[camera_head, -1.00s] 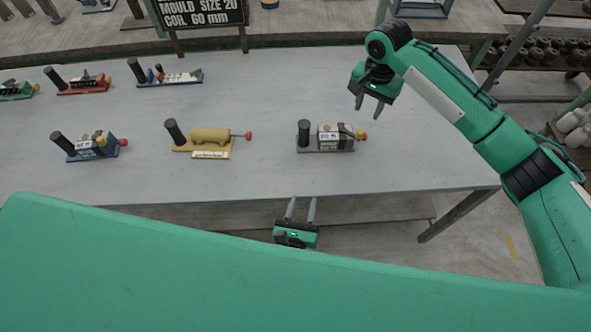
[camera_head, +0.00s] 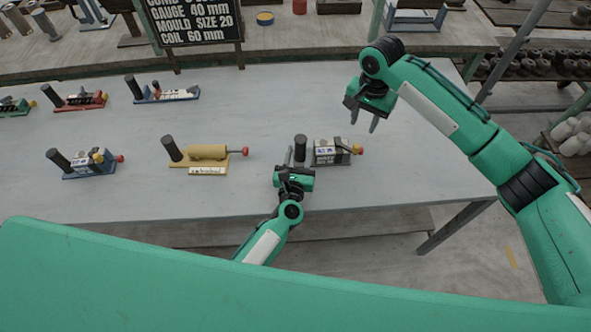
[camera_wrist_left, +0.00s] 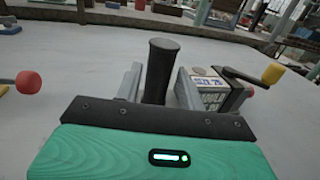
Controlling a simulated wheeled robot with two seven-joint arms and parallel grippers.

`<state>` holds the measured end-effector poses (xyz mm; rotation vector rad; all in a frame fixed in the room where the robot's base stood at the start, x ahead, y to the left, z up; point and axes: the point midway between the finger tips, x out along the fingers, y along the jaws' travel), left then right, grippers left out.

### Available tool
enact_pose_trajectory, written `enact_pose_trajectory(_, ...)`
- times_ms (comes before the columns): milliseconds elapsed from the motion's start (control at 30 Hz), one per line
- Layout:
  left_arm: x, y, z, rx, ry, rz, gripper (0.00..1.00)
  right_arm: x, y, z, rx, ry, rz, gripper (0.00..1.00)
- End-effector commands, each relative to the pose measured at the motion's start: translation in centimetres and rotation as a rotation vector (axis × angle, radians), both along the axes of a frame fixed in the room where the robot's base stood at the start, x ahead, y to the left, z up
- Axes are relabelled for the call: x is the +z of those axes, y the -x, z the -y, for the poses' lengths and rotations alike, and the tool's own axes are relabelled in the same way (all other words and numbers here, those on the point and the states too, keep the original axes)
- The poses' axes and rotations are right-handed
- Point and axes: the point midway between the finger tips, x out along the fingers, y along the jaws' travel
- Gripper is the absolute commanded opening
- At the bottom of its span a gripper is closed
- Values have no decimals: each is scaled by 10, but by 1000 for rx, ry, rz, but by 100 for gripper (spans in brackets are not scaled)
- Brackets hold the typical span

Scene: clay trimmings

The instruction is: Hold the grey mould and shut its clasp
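The grey mould (camera_head: 330,152) stands on the table at centre right, with an upright black post (camera_head: 300,146) at its left end. Its clasp lever with a yellow knob (camera_wrist_left: 272,74) slants out to the right of the block in the left wrist view; a red knob (camera_head: 361,150) is beside it in the head view. My left gripper (camera_head: 293,157) is open at the mould's left end. In the left wrist view its fingers (camera_wrist_left: 158,88) stand on both sides of the black post, with gaps visible. My right gripper (camera_head: 364,119) is open and empty above and beyond the mould.
A tan mould (camera_head: 207,153) stands left of the grey one, and a blue mould (camera_head: 90,166) further left. Several more moulds, including a red one (camera_head: 80,101), line the back left. A black sign (camera_head: 195,22) stands behind. The table (camera_head: 430,170) is clear at right.

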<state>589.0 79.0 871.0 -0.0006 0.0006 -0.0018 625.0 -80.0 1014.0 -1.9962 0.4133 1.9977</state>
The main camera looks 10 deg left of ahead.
Motion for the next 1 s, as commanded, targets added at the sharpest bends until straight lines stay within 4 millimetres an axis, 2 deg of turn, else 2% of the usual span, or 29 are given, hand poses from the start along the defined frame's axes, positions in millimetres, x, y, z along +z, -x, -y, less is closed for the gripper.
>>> enact_pose_trajectory(100, 0, -18, 0, 0, -1, 1, 40, 0, 0, 0, 0, 0, 0, 36)
enact_pose_trajectory(233, 0, -30, 0, 0, -2, 0, 40, 0, 0, 0, 0, 0, 0, 36)
enact_pose_trajectory(633, 0, -36, 0, 0, -1, 0, 40, 0, 0, 0, 0, 0, 0, 36)
enact_pose_trajectory(667, 0, -36, 0, 0, -1, 0, 36, 0, 0, 0, 0, 0, 0, 36)
enact_pose_trajectory(833, 0, -36, 0, 0, -1, 0, 2, 0, 0, 0, 0, 0, 0, 36)
enact_pose_trajectory(1000, 0, -36, 0, 0, -1, 0, 0, 0, 0, 0, 8, 0, 0, 41)
